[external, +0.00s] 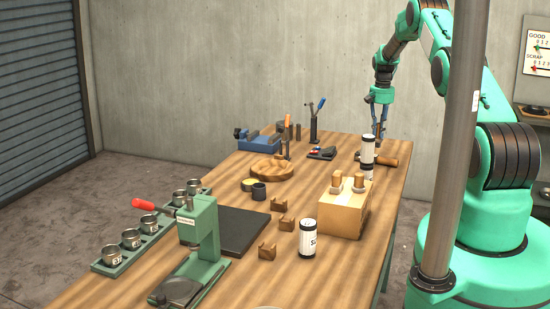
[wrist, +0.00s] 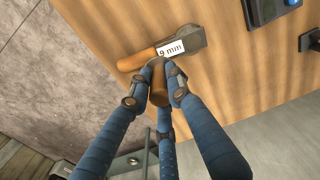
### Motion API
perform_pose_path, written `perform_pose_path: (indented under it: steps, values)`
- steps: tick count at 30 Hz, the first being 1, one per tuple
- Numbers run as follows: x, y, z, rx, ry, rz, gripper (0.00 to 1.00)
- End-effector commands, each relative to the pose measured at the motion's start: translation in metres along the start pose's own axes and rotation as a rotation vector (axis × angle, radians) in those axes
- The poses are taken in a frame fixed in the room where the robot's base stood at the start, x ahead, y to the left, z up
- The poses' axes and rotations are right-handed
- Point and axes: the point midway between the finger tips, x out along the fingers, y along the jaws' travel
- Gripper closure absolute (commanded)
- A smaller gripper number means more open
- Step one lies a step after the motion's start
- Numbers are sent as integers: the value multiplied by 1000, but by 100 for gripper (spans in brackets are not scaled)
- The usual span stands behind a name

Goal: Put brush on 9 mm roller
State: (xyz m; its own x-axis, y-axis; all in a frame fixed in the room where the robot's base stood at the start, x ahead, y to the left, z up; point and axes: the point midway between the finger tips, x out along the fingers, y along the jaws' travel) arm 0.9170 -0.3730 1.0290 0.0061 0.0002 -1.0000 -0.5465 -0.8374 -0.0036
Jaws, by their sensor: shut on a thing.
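My gripper (external: 378,132), with blue-wrapped fingers, is shut on a brown, wooden-looking piece (wrist: 158,92), seen nearly end-on in the wrist view. I take this piece to be the brush, but its far end is hidden by the fingers. The 9 mm roller (wrist: 135,60) lies on the table just beyond the fingertips. It has an orange-brown wooden handle, a white "9 mm" label and a grey head. In the external view the roller (external: 390,161) lies near the table's far right edge, partly behind a white canister. I cannot tell whether the held piece touches it.
White canisters (external: 367,150) and a wooden block with two knobs (external: 343,211) stand in front of my gripper. A round wooden board (external: 271,172), a blue vise-like tool (external: 258,144) and a green press (external: 202,235) are farther left. Bare wood surrounds the roller.

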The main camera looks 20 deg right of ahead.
Motion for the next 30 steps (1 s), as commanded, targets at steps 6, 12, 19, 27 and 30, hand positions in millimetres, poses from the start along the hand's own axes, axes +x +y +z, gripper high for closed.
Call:
perform_pose_path:
  steps: [6, 12, 19, 27, 30]
  values:
    - [0, -1, -3, 0, 0, 0, 100]
    - [0, 0, -3, 0, 0, 0, 100]
    - [14, 0, -2, 0, -2, 0, 100]
    - [35, 0, -2, 0, -1, 0, 100]
    - [36, 0, -2, 0, 0, 0, 100]
